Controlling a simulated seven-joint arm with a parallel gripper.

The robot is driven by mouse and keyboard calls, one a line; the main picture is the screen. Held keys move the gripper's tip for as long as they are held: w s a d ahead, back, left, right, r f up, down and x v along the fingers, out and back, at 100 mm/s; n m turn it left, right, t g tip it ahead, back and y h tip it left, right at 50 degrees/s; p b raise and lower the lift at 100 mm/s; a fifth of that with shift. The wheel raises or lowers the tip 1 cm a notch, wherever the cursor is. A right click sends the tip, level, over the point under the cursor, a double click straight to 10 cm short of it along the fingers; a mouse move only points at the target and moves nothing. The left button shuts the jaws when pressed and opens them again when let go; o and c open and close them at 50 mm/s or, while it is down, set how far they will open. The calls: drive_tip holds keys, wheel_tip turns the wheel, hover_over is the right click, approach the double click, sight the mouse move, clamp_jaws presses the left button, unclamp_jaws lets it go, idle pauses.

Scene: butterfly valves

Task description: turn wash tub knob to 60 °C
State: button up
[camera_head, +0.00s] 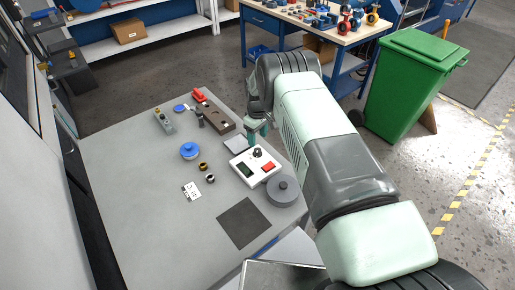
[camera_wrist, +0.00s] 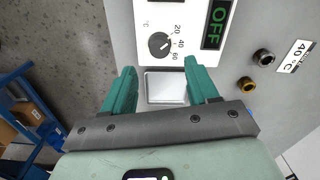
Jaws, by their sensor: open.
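The wash tub is a white box (camera_head: 243,178) with a black knob (camera_head: 257,152), a red switch and a dark display. In the wrist view the knob (camera_wrist: 162,46) sits beside a scale marked 20, 40 and 60; its pointer is too small to read surely. The green display (camera_wrist: 216,24) reads OFF. A square silver basin (camera_wrist: 165,88) adjoins the white panel. My gripper (camera_wrist: 160,66) is open and empty, its teal fingers astride the basin in view, with the knob beyond the fingertips. In the head view my gripper (camera_head: 257,132) is partly hidden by my arm.
A card reading 40 °C (camera_wrist: 299,57) lies beside two small round fittings. A grey round weight (camera_head: 283,191) stands close by the tub box. A blue-topped item (camera_head: 190,150) and a brown holed block (camera_head: 215,117) are on the grey table (camera_head: 130,210). The table's left part is clear.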

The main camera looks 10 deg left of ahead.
sight(257, 150)
wheel_tip(257, 150, down, 7)
drive_tip(key=shift+f, duration=0.1)
drive_tip(key=shift+c, duration=0.4)
drive_tip(key=c, duration=1)
